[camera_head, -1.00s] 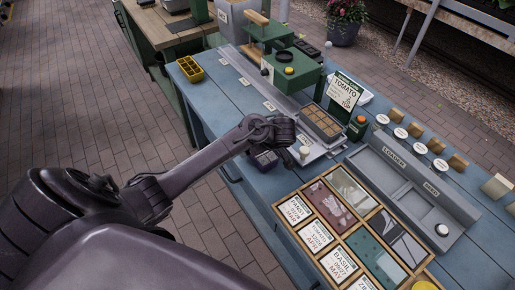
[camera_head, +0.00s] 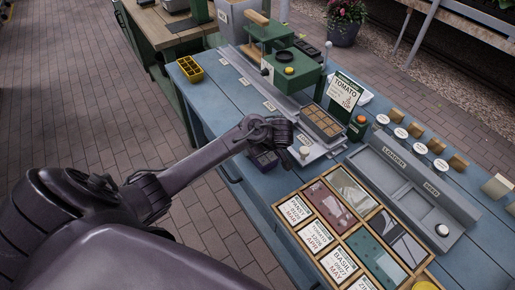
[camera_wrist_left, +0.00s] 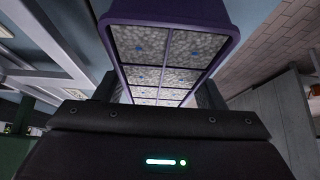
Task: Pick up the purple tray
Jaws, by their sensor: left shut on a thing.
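The purple tray (camera_wrist_left: 219,55) fills the upper middle of the left wrist view. It has a purple rim and square cells filled with grey speckled soil with small blue dots. My left gripper (camera_wrist_left: 157,92) is shut on the tray's near end, one dark finger on each side. In the head view the tray (camera_head: 264,160) shows only as a small dark purple piece below my left gripper (camera_head: 268,148), over the blue table; the wrist hides the rest. I cannot tell whether the tray touches the table. My right gripper is not in view.
A green press (camera_head: 290,70) stands behind the gripper, with a brown-celled tray (camera_head: 320,123) beside it. A wooden seed box (camera_head: 330,205) and a grey loader tray (camera_head: 440,205) lie to the right. A yellow tray (camera_head: 190,69) sits at the far left.

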